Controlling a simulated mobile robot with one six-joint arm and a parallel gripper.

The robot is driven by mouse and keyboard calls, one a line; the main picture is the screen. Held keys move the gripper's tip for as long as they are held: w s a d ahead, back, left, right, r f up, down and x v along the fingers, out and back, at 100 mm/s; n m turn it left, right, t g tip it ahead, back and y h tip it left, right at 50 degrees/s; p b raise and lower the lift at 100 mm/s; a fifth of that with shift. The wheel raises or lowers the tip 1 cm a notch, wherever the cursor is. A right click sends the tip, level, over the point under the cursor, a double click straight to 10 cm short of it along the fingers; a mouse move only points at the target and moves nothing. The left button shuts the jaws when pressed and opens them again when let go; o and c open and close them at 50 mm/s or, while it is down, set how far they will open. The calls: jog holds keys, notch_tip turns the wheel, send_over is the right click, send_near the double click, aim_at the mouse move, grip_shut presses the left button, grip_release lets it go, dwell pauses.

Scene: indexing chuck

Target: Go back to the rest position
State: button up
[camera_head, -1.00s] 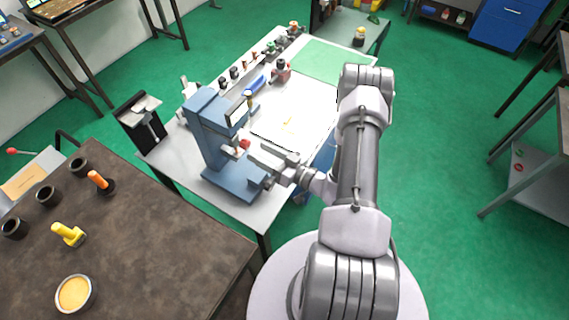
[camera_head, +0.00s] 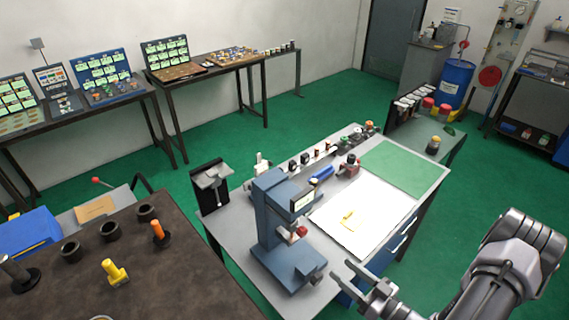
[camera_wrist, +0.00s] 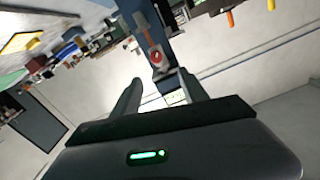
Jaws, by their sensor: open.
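My gripper (camera_head: 342,270) is open and empty in the head view, at the front right of the blue machine (camera_head: 268,215). Its two fingers are spread apart, and it stands clear of the machine in the picture. The wrist view also shows my gripper (camera_wrist: 160,76) with nothing between its fingers. Beyond them, the machine's blue column (camera_wrist: 148,30) and red knob (camera_wrist: 155,57) appear in a turned view. The red knob also shows in the head view (camera_head: 302,231). My arm reaches in from the lower right.
The machine's bench (camera_head: 232,225) bears a white sheet with a yellow piece (camera_head: 347,219), a green mat (camera_head: 402,168) and several small parts along the back. A dark table (camera_head: 60,295) with black cups stands at the left. Green floor (camera_head: 470,185) is open at the right.

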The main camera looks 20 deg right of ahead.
jog(key=a+r+n+g+y+b, duration=0.3)
jog(key=a+n+g+y+b, duration=0.55)
jog(key=n, duration=1.55)
jog(key=s+a+m+g+h+b, duration=0.1)
jog(key=s+a+m+h+b, duration=0.3)
jog(key=m, duration=1.1)
jog(key=s+a+m+g+h+b, duration=0.1)
jog(key=s+a+m+h+b, duration=0.4)
jog(key=a+m+h+b, duration=0.3)
jog(key=m+h+b, duration=0.1)
jog(key=m+b, duration=0.2)
jog(key=m, duration=0.4)
jog(key=shift+r+b, duration=0.35)
